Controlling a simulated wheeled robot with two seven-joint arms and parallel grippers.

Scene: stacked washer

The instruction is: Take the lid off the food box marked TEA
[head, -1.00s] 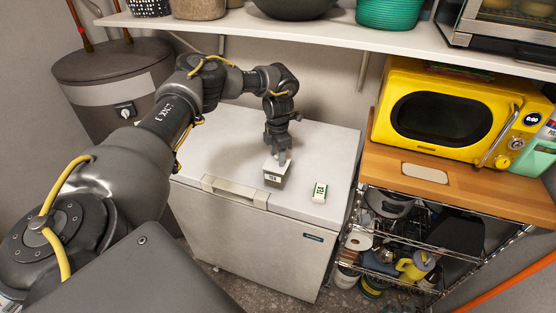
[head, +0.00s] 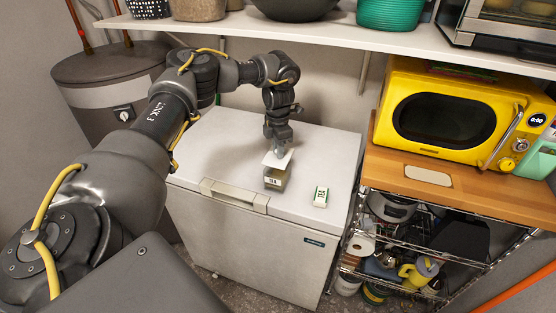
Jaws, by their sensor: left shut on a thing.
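The food box (head: 274,181) marked TEA stands upright on the white chest freezer, near its front edge. It is a small grey-green box with a pale label. Its white lid (head: 277,160) is tilted and raised above the box's top. My left gripper (head: 279,149) is shut on the lid from above. Whether a corner of the lid still touches the box I cannot tell. My right gripper is not in view.
A small green-and-white packet (head: 320,196) lies on the freezer lid (head: 222,148), right of the box. A yellow microwave (head: 447,115) stands on a wooden-topped wire rack at right. A white shelf (head: 330,34) hangs above. The freezer top is otherwise clear.

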